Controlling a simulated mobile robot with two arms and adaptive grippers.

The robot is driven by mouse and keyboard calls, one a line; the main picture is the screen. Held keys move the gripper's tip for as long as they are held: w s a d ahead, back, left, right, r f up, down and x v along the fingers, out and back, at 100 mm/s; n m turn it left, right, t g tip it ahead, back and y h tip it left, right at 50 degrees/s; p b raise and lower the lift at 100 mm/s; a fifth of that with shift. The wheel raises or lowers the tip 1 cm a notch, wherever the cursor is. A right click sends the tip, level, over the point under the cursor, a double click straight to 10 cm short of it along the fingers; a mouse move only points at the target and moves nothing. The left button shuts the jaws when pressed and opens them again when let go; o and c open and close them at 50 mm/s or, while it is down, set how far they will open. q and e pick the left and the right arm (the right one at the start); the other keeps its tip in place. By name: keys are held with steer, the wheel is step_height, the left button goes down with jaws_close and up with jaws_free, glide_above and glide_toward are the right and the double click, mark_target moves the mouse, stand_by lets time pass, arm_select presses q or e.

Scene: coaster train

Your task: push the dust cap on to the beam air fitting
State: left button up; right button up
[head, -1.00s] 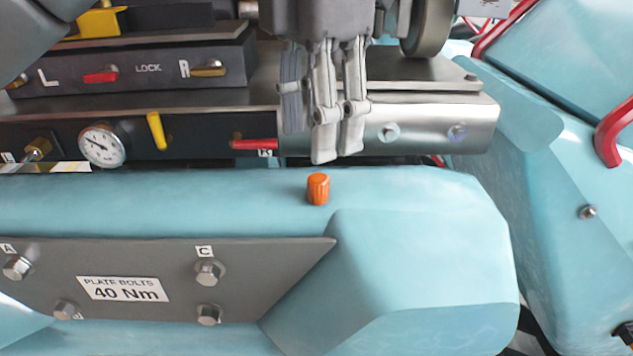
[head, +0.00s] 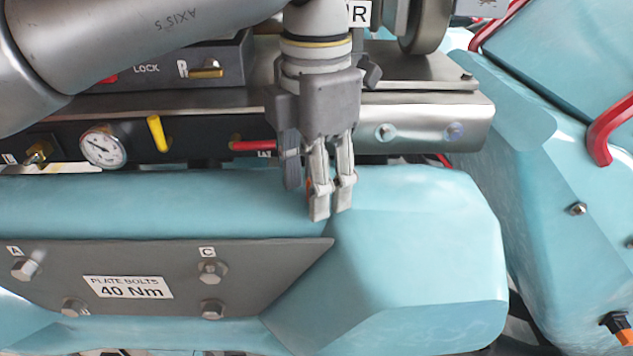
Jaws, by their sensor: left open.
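The orange dust cap stands on the top of the teal car body, mostly hidden behind my left gripper's fingers. Only a sliver of orange (head: 309,185) shows beside them. My left gripper (head: 331,208) points down at the cap with its fingers open a little. I cannot tell whether they touch the cap. A brass fitting (head: 38,152), which looks like the beam air fitting, sits at the left end of the dark beam, beside the gauge. My arm partly covers the area above it. My right gripper is not in view.
The beam carries a white gauge (head: 103,147), a yellow lever (head: 157,133) and a red lever (head: 253,146). A grey bolted plate (head: 150,262) lies on the near side. A red handrail (head: 606,135) is at right. An orange-tipped black part (head: 618,325) is at lower right.

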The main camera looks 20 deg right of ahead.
arm_select(q)
steer(key=c, duration=0.9)
steer(key=shift+r, duration=0.15)
